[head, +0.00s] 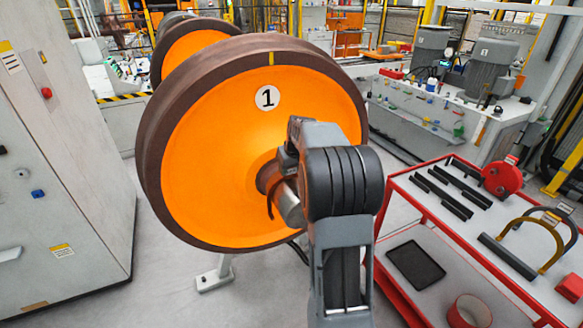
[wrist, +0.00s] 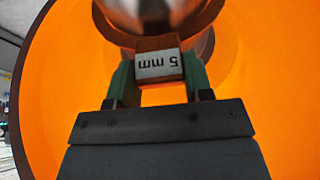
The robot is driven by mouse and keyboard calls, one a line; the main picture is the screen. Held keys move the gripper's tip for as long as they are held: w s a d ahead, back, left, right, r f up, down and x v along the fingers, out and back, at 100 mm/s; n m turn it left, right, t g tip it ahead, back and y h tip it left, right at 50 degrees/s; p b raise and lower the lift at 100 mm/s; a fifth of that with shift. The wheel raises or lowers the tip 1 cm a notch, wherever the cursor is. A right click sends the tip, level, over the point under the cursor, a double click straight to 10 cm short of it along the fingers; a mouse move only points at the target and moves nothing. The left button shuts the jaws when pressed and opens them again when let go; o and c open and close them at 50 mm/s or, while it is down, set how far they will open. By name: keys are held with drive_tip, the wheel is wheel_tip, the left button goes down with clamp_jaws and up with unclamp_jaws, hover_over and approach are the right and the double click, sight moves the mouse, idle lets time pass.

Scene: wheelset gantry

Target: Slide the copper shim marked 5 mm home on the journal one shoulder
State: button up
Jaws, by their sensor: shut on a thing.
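My gripper (wrist: 160,80) is shut on the tab of the copper shim (wrist: 157,43), one green-padded finger on each side. The tab carries a white label reading "5 mm", upside down in the wrist view. The shim's tab lies right against the steel journal (wrist: 155,12), at the top of that view. In the head view the journal (head: 289,207) sticks out from the hub of the orange wheel marked 1 (head: 220,150). A thin dark curved edge there may be the shim. I cannot tell whether the shim touches the shoulder.
A red cart (head: 408,190) at the right holds black bars, a red disc (head: 503,177) and a yellow curved piece (head: 540,240). A grey cabinet (head: 70,150) stands at the left. A bench with grey motors (head: 490,68) is behind. Floor left of the wheel is clear.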

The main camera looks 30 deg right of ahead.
drive_tip(key=shift+w+d+p, duration=0.2)
drive_tip(key=shift+w+p, duration=0.75)
drive_tip(key=shift+w, duration=0.55)
drive_tip(key=shift+w+d+p, duration=0.2)
drive_tip(key=shift+w+p, duration=0.75)
drive_tip(key=shift+w, duration=0.5)
drive_tip(key=o, duration=1)
drive_tip(key=shift+o, duration=0.2)
drive_tip(key=b+v, duration=0.2)
drive_tip(key=v, duration=1.1)
drive_tip(key=shift+r+b, duration=0.35)
drive_tip(key=shift+r, duration=0.1)
drive_tip(key=shift+s, duration=0.1)
